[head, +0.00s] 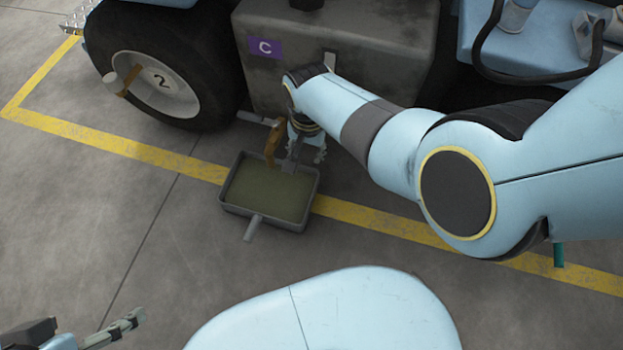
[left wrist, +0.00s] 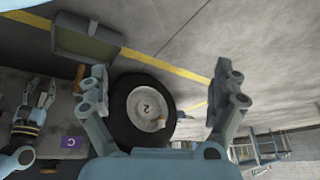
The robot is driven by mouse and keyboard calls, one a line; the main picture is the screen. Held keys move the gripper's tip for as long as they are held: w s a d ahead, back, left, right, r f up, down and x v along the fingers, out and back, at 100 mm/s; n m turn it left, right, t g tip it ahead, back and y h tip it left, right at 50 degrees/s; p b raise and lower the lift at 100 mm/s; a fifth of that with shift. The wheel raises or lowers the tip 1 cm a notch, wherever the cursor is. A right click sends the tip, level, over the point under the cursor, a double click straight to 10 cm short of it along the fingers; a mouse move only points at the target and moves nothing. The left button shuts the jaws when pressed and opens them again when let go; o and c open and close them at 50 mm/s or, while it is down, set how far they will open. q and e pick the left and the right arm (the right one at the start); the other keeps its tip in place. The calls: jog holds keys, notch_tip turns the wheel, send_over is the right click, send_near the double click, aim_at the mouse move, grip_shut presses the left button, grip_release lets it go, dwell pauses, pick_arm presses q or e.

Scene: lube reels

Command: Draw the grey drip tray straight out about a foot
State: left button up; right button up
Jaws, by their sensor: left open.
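The grey drip tray (head: 227,195) lies on the floor across the yellow line, below the grey box marked C. Its inside looks olive-brown. Its short handle (head: 254,228) sticks out toward me. The tray also shows in the left wrist view (left wrist: 85,42), at the upper left. My right gripper (head: 306,156) hangs at the tray's far right corner, beside the box; its fingers look apart, with nothing seen between them. Contact with the tray cannot be told. My left gripper (left wrist: 160,92) is open and empty; in the head view it shows only at the lower left, well away from the tray.
The grey box (head: 340,50) with a purple C label stands behind the tray. An orange-brown lever (head: 273,142) hangs over the tray's far edge. A black wheel (head: 165,85) marked 2 stands to the left. The floor on the tray's near side is clear.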

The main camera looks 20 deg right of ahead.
jog(key=shift+g, duration=0.4)
jog(key=s+f+b, duration=0.1)
jog(key=f, duration=0.1)
jog(key=s+f+b, duration=0.1)
jog(key=f, duration=0.1)
jog(key=f+b, duration=0.1)
jog(key=f, duration=0.1)
jog(key=shift+s+f, duration=0.3)
jog(key=shift+s, duration=0.1)
jog(key=shift+s+f+b, duration=0.1)
jog(key=shift+f+b, duration=0.15)
jog(key=shift+b, duration=0.05)
jog(key=shift+r, duration=0.1)
pick_arm(q)
jog(key=w+t, duration=0.1)
jog(key=w+r+t, duration=0.1)
jog(key=w+d+t, duration=0.1)
jog(key=shift+d+r, duration=0.1)
jog(key=shift+r, duration=0.2)
